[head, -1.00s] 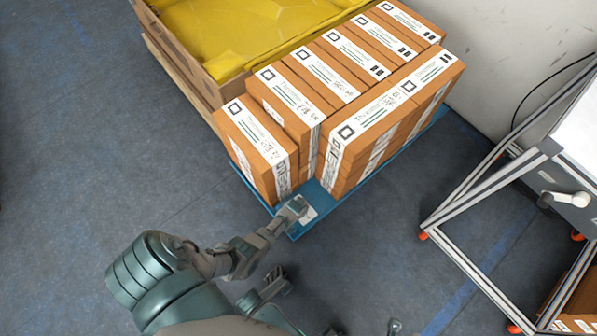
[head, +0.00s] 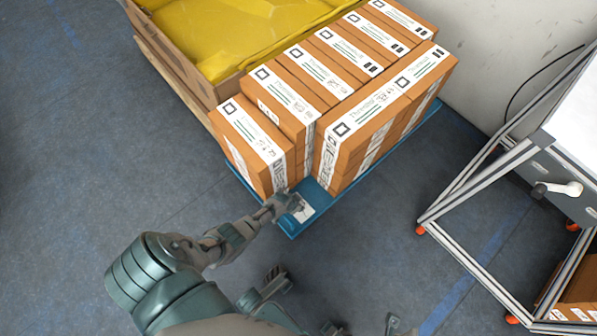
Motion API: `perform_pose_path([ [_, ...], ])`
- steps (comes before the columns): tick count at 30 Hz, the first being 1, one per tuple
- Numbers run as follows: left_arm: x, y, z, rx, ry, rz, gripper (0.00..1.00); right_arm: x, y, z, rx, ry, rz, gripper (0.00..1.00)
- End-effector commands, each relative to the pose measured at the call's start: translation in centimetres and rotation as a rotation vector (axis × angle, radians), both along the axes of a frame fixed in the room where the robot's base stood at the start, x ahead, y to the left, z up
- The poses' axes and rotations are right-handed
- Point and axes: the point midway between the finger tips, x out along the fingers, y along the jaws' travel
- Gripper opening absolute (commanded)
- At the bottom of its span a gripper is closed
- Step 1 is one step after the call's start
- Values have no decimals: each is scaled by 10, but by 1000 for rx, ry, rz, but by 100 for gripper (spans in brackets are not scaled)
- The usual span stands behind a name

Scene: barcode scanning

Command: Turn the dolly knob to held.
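The blue dolly (head: 320,206) stands on the floor under stacked brown boxes. My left gripper (head: 284,203) is at this corner, just left of the label and in front of the nearest box. Its fingers are small and seen from behind, so I cannot tell if they are open or touching anything. I cannot make out the knob; the gripper may hide it. Grey mechanical parts show at the bottom edge, but I cannot make out a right gripper among them.
Brown boxes (head: 345,150) with white labels fill most of the dolly. A crate with a yellow liner (head: 225,50) stands behind left. A metal-framed cart (head: 470,262) with a white handle stands at right. The floor at left is clear.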

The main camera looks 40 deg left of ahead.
Motion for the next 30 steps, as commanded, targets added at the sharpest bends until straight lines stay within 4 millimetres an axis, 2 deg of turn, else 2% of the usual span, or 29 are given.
perform_pose_path([
  [9,-1,1,0,3,3,-3,0,1,0,-1,-1,3,-1,37],
  [10,-1,1,0,3,3,-3,35,1,0,-1,-1,3,-1,37],
  [12,-1,1,0,2,3,-2,53,1,0,-2,-1,5,-1,37],
  [23,-1,1,1,2,1,-1,53,0,0,0,1,-1,-4,37],
  [30,-7,2,16,1,-1,-2,53,-1,0,-1,0,0,-2,37],
])
